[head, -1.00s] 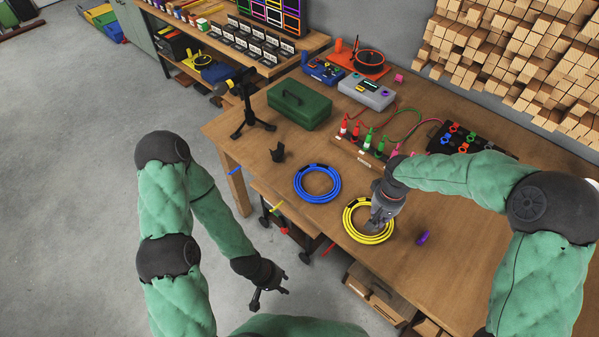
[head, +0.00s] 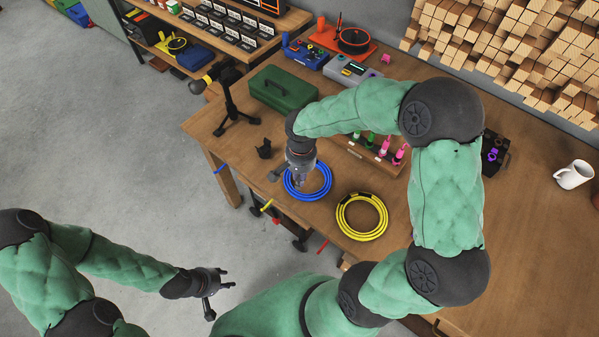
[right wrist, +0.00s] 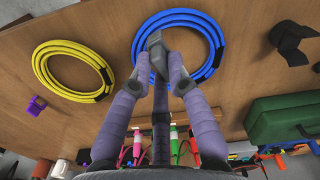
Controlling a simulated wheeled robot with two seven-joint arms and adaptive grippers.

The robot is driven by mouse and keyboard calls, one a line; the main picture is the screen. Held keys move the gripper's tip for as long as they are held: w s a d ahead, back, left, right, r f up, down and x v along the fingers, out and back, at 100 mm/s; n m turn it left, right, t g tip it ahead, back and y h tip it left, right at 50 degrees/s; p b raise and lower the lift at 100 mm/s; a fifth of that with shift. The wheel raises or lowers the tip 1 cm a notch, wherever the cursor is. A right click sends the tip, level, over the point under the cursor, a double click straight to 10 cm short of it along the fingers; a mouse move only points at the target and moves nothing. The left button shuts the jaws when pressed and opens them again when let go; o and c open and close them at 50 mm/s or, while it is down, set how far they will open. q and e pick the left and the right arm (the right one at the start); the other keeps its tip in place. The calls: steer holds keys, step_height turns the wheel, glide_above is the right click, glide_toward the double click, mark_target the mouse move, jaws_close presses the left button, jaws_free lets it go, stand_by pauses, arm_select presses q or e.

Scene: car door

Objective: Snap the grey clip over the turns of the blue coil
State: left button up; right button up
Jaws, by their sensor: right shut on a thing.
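The blue coil (head: 325,182) lies flat on the wooden table near its front left edge; it also shows in the right wrist view (right wrist: 213,38), with a dark band on its turns. My right gripper (head: 301,184) is over the coil, pointing down. In the right wrist view my right gripper (right wrist: 158,66) is shut on a small grey piece, which looks like the grey clip (right wrist: 153,42). The clip overlaps the coil's near-left part in that view; I cannot tell whether it touches. My left gripper (head: 217,291) is open and empty, away from the table over the floor.
A yellow coil (head: 378,230) lies right of the blue one. A small black holder (head: 264,148), a tripod (head: 231,105) and a green toolbox (head: 283,88) stand behind and to the left. A connector board (head: 362,150) is behind the coils. A purple piece (right wrist: 36,106) lies past the yellow coil.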

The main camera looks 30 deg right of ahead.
steer(key=shift+s+d+m, duration=0.15)
steer(key=shift+s+m, duration=0.1)
steer(key=shift+m, duration=0.05)
steer(key=b, duration=0.5)
glide_above(302, 194)
steer(key=shift+f, duration=2.8)
steer(key=shift+f+b, duration=1.05)
steer(key=shift+b, duration=0.2)
steer(key=o, duration=0.9)
